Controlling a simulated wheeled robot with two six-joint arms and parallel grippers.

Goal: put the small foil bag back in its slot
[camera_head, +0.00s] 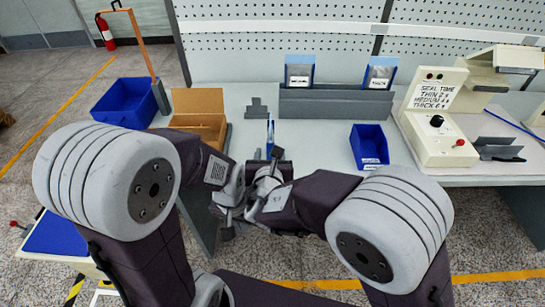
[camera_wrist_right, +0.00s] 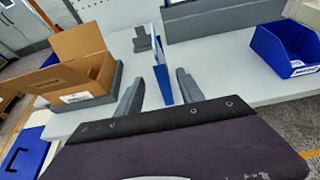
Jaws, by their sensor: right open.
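A thin blue-edged bag (camera_head: 270,132) stands nearly edge-on near the front of the table; it also shows in the right wrist view (camera_wrist_right: 161,70). My right gripper (camera_wrist_right: 158,88) is open, with one finger on each side of the bag's near end; I cannot tell whether either touches it. My left gripper (camera_head: 228,218) hangs low at the table's front edge, and its jaws are not clear. A grey rack (camera_head: 335,104) at the back holds a bag marked MEDIUM (camera_head: 299,72) and one marked THICK (camera_head: 379,73), with a bare stretch between them.
An open cardboard box (camera_head: 200,122) is left of the bag, with a blue bin (camera_head: 124,103) beyond. A small grey stand (camera_head: 257,108) is behind the bag. A blue tray (camera_head: 369,147) and sealing machine (camera_head: 437,125) are at right. The table (camera_head: 310,140) is clear before the rack.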

